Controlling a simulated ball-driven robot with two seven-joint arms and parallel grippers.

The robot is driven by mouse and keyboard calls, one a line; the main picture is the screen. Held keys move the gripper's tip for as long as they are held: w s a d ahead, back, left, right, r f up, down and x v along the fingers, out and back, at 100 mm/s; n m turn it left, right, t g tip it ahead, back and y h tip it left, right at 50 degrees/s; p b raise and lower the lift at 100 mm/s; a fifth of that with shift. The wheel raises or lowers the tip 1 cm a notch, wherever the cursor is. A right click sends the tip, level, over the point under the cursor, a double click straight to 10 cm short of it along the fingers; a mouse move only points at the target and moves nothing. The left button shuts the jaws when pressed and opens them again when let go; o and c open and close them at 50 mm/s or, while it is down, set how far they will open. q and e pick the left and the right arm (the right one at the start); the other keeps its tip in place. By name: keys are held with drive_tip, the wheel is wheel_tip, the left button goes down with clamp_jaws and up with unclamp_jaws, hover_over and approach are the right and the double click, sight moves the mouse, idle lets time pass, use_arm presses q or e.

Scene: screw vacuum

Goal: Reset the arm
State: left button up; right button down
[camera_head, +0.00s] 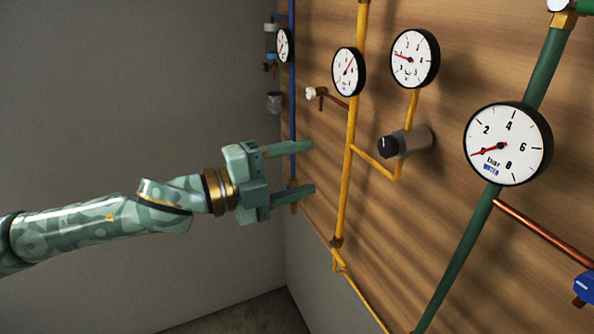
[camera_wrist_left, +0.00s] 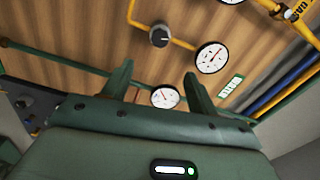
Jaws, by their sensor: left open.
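My left arm comes in from the left in the head view, with its green left gripper (camera_head: 303,168) in front of the wooden panel. The two fingers are spread apart and nothing is between them. In the left wrist view the open fingers (camera_wrist_left: 157,82) point toward the panel, with a small round gauge (camera_wrist_left: 164,96) showing between and beyond them. A larger gauge (camera_wrist_left: 212,58) is to the right of the fingers there. My right gripper is in neither view.
The wooden panel (camera_head: 450,200) carries yellow pipes (camera_head: 346,170), a green pipe (camera_head: 460,255), a blue pipe (camera_head: 292,100) and several gauges. A large gauge (camera_head: 508,144) sits at the right. A black knob (camera_head: 389,147) sticks out near the middle. Grey wall (camera_head: 130,90) is clear at left.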

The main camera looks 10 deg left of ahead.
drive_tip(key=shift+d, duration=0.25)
